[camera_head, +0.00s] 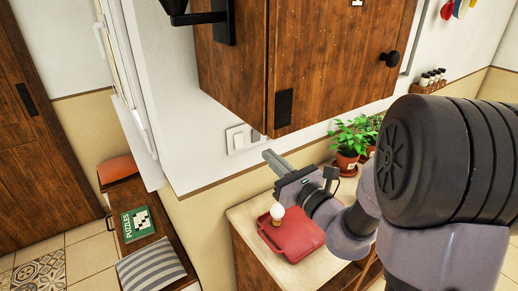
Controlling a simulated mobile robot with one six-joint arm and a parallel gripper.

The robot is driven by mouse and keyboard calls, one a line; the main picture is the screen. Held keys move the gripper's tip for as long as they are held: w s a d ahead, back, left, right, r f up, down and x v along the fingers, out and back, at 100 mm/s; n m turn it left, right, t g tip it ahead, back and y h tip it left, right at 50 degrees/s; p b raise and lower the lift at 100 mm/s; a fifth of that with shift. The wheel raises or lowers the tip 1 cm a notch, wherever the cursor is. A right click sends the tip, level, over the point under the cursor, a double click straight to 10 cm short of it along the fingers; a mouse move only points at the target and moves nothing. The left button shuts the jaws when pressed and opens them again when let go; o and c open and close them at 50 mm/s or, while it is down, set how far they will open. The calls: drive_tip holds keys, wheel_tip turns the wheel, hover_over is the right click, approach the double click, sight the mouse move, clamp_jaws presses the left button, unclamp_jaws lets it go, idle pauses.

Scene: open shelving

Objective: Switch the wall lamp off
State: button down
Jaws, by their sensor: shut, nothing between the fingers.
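A white wall switch plate (238,139) with rocker switches is on the white wall, just below the wooden cabinet. A black wall-mounted fixture (222,22), which looks like the wall lamp, is at the top edge, cut off by the frame. I cannot tell whether it is lit. My gripper (272,158) is shut and empty, its grey fingers pointing up and left, a little below and right of the switch plate in the picture. I cannot tell whether they touch the wall.
The wooden cabinet (325,65) overhangs the switch area. Below my gripper, a red case (292,238) and a light bulb (277,211) are on a counter (243,213). Potted plants (348,142) stand at right. A bench with a striped cushion (150,266) is at left.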

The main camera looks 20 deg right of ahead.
drive_tip(key=shift+s+d+r, duration=0.1)
drive_tip(key=shift+s+d, duration=0.05)
drive_tip(key=shift+s, duration=0.35)
drive_tip(key=shift+s+d+r, duration=0.1)
drive_tip(key=shift+s+d, duration=0.05)
drive_tip(key=shift+s, duration=0.3)
drive_tip(key=shift+s, duration=0.1)
drive_tip(key=s+a+r+n+g+y, duration=0.1)
drive_tip(key=s+a+n+g+y, duration=0.3)
drive_tip(key=a+n, duration=0.3)
drive_tip(key=s+a+r+n+g+y, duration=0.1)
drive_tip(key=s+a+n+g+y, duration=0.3)
drive_tip(key=a, duration=0.5)
drive_tip(key=s+a+f+n+g+h, duration=0.1)
drive_tip(key=s+a+f+n+g, duration=0.1)
drive_tip(key=s+n+g, duration=0.15)
drive_tip(key=s+a+f+n+g+h, duration=0.1)
drive_tip(key=s+a+n+g, duration=0.15)
drive_tip(key=s, duration=0.25)
drive_tip(key=s+d+f+n+g+h, duration=0.1)
drive_tip(key=s+d+f+n+h, duration=0.15)
drive_tip(key=s+n, duration=0.3)
drive_tip(key=s+d+n+t+h, duration=0.2)
drive_tip(key=d+n+h, duration=0.3)
drive_tip(key=d+h, duration=0.2)
drive_tip(key=shift+s+d, duration=0.2)
drive_tip(key=shift+d, duration=0.65)
